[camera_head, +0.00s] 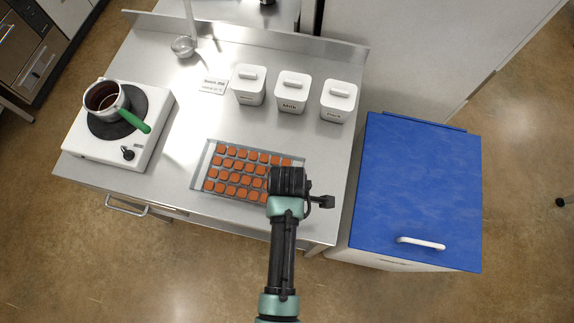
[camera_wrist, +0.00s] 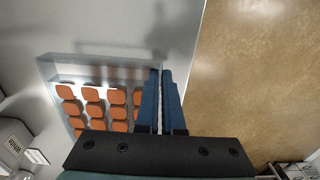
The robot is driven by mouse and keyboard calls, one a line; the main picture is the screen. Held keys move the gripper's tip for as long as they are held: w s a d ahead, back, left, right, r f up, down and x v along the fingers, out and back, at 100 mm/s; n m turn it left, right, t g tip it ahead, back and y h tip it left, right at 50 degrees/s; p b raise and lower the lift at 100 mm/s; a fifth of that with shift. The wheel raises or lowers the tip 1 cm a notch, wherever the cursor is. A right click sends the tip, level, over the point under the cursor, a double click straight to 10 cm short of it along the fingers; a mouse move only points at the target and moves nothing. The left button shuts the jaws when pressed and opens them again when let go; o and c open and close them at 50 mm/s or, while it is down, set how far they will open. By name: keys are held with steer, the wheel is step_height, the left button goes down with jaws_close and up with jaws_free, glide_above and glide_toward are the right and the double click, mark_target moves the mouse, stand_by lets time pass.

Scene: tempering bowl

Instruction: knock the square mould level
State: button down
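The square mould (camera_head: 201,163) lies on the steel worktop near its front edge, its rows of cavities filled with orange-brown chocolate. In the wrist view the mould (camera_wrist: 100,69) is on the left, its near part hidden behind my gripper. My gripper (camera_wrist: 161,100) is at the mould's right edge, with its two blue fingers close together and that edge running in between them. It looks shut on the rim. In the head view my gripper (camera_head: 287,180) covers the mould's right end and its fingertips are hidden. I cannot tell any gap under the mould.
A saucepan (camera_head: 103,97) with a green handle stands on a white hot plate (camera_head: 85,146) at left. Three white lidded canisters (camera_head: 292,93) stand behind the mould, with a small sign (camera_head: 213,86). A blue-topped cabinet (camera_head: 415,185) is at right. Clear worktop surrounds the mould's left.

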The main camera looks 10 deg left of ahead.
steer(key=c, duration=1)
jaws_free()
steer(key=shift+o, duration=0.2)
steer(key=shift+r, duration=0.15)
step_height(320, 180, up, 13)
steer(key=shift+b, duration=0.45)
